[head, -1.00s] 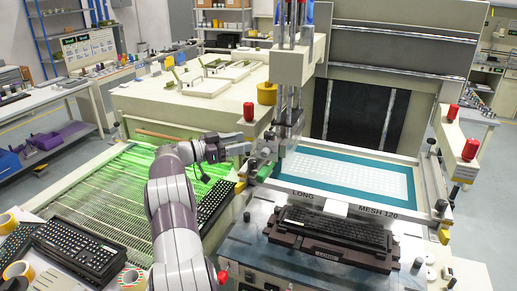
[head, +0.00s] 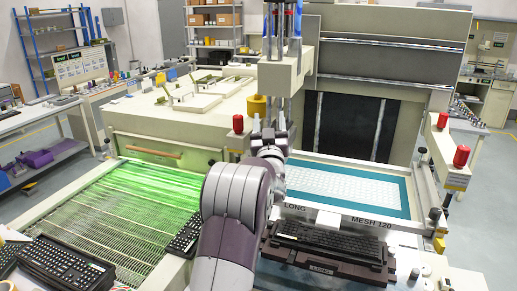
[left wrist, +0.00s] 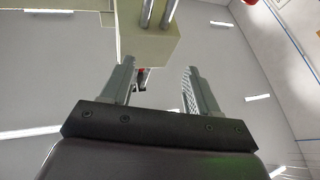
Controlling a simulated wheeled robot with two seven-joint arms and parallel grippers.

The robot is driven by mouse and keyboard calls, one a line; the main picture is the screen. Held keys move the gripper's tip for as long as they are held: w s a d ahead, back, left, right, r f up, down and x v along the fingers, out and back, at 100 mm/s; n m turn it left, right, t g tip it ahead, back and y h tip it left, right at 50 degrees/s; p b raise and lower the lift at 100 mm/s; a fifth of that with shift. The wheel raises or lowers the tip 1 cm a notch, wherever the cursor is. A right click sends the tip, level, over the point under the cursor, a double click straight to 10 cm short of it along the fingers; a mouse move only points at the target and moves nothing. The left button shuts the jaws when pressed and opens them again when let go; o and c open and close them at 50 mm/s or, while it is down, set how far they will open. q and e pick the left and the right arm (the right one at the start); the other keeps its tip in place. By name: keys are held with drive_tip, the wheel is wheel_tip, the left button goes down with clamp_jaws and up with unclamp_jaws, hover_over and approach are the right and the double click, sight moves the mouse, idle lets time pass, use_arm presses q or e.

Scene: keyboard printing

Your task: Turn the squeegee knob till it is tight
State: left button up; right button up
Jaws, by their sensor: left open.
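My left arm reaches up from the bottom middle in the head view, and its wrist is at the squeegee carriage under the print head (head: 287,72). The arm hides the lower squeegee parts there. In the left wrist view my left gripper (left wrist: 160,72) is open, with its two grey fingers apart. A small dark part with a red bit (left wrist: 141,76) shows beside the left finger's inner side; I cannot tell whether it is the squeegee knob. The beige print head (left wrist: 150,38) with chrome rods is beyond the fingertips. My right gripper is not in view.
The teal-framed screen (head: 392,205) lies right of my arm, with a keyboard (head: 330,237) on a dark fixture in front. Red-capped posts (head: 461,156) stand at the sides. A green-lit conveyor (head: 130,200) and another keyboard (head: 65,262) are at the left.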

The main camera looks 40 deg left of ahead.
use_arm(q)
drive_tip(key=s+d+f+n+g, duration=0.2)
drive_tip(key=s+d+f+g, duration=0.35)
drive_tip(key=f+g, duration=0.3)
drive_tip(key=shift+t, duration=0.35)
drive_tip(key=p+x, duration=0.3)
drive_tip(key=x, duration=0.2)
drive_tip(key=p+x, duration=0.3)
drive_tip(key=x, duration=0.3)
drive_tip(key=shift+a+f, duration=0.15)
drive_tip(key=shift+a, duration=0.3)
drive_tip(key=shift+w+a+f, duration=0.1)
drive_tip(key=shift+w+a, duration=0.25)
drive_tip(key=shift+a, duration=0.15)
